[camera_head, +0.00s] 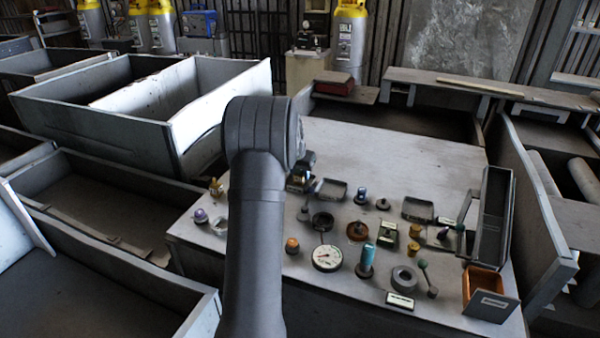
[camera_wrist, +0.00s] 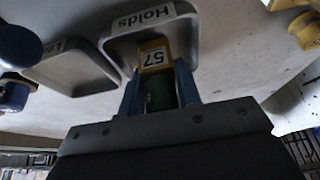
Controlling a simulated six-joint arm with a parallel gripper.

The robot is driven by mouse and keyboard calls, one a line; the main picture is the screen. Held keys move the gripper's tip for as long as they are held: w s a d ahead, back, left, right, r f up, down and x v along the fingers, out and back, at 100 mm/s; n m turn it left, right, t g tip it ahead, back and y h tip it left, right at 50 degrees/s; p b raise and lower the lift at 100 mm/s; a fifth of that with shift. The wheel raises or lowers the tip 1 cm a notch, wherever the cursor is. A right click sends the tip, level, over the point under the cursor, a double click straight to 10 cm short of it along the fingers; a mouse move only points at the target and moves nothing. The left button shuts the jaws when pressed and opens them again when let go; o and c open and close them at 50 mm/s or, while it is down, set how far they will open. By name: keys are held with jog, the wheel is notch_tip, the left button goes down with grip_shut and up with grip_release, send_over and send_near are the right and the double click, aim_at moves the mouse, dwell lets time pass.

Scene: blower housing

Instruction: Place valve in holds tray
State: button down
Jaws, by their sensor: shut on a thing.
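The Holds tray (camera_wrist: 120,48), a shallow grey tray with a white "Holds" label, is at the upper middle of the wrist view. My gripper (camera_wrist: 158,88) has its two blue fingers shut on the valve (camera_wrist: 160,97), a green body with a yellow tag reading 57. The valve's tagged end overlaps the tray's interior in this view; I cannot tell whether it touches the tray floor. In the head view my gripper (camera_head: 303,172) is mostly hidden behind my arm, beside a dark tray (camera_head: 332,190) on the table; its label cannot be read there.
A second tray (camera_wrist: 75,72), its label partly showing "Le", adjoins the Holds tray. A pressure gauge (camera_head: 327,258), a teal-topped part (camera_head: 366,260), an orange bin (camera_head: 482,284) and several small parts crowd the table front. The table's back (camera_head: 400,150) is clear.

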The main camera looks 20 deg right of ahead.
jog(key=c, duration=1.1)
grip_release()
jog(key=shift+o, duration=0.2)
jog(key=v, duration=1.2)
jog(key=x, duration=1.2)
jog(key=shift+r, duration=1.95)
jog(key=shift+f, duration=0.1)
